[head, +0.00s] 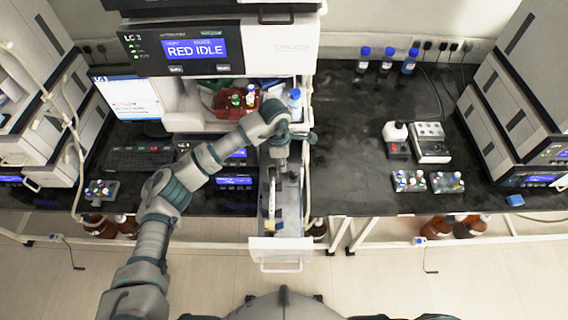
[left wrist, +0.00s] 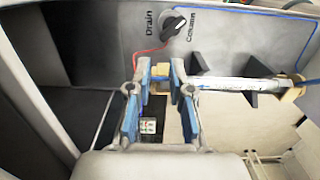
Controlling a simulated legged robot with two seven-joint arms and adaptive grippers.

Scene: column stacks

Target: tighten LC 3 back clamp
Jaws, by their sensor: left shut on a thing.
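The LC 3 unit (head: 185,50) shows a blue screen reading RED IDLE. Below it a drawer (head: 281,245) is pulled out. A pale column (left wrist: 235,85) lies in it across black holders, with a tan fitting at its right end (left wrist: 292,93). The tan back clamp (left wrist: 161,71) is at the column's other end, beside a red tube. My left gripper (left wrist: 160,76) reaches down into the drawer, its blue-padded fingers on either side of this clamp and shut on it. It also shows in the head view (head: 279,160), where the clamp is hidden. My right gripper is out of view.
A knob (left wrist: 176,24) marked Drain and Column sits just beyond the fingers. A red tray (head: 232,105) with vials and a blue-capped bottle (head: 294,104) stand above the drawer.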

